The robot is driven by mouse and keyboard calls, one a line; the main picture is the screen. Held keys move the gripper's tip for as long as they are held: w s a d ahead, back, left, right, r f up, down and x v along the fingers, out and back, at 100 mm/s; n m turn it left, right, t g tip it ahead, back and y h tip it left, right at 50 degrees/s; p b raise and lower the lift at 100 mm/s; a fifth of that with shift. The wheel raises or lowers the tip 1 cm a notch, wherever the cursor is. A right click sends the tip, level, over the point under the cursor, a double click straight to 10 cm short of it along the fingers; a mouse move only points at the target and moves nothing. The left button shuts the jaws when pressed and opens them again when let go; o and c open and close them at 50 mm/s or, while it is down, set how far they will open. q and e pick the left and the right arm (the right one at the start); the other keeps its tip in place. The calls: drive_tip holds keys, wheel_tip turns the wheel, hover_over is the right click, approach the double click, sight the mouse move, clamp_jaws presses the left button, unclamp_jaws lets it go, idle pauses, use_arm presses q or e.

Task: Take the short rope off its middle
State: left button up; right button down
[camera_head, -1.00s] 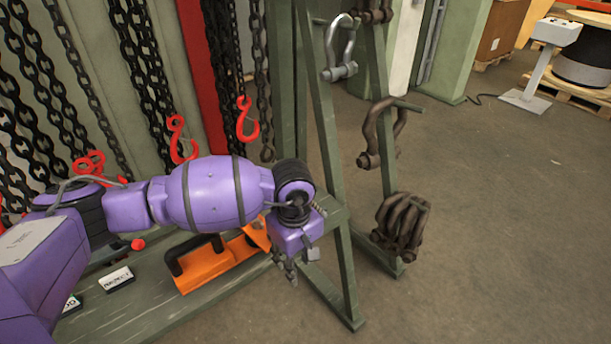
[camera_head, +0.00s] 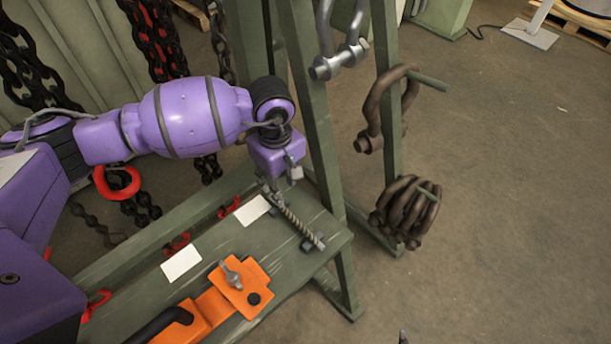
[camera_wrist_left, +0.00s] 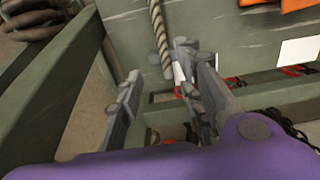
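The short rope (camera_head: 296,222) is a pale twisted length on the green bench top. Its near end meets a small dark grey fitting (camera_head: 313,242); its far end runs under my left gripper (camera_head: 271,192). In the left wrist view the rope (camera_wrist_left: 158,28) comes down from the top edge and ends in the picture close to the right finger. The two fingers of the left gripper (camera_wrist_left: 160,98) stand apart with a clear gap. I cannot tell whether a finger touches the rope. A small grey tip at the bottom edge of the head view seems to be my right gripper (camera_head: 403,337).
An orange tool (camera_head: 240,288) with a black handle and two white cards (camera_head: 182,263) lie on the bench (camera_head: 250,240). A green frame (camera_head: 315,120) with shackles (camera_head: 405,210) stands to the right. Chains and red hooks hang behind my arm. The floor right of the frame is clear.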

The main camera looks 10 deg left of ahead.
sight(295, 221)
use_arm(q)
drive_tip(key=f, duration=0.5)
drive_tip(key=s+f, duration=0.1)
drive_tip(key=f, duration=0.1)
drive_tip(key=shift+f+p, duration=0.35)
drive_tip(key=shift+p, duration=0.05)
drive_tip(key=shift+c, duration=0.2)
clamp_jaws()
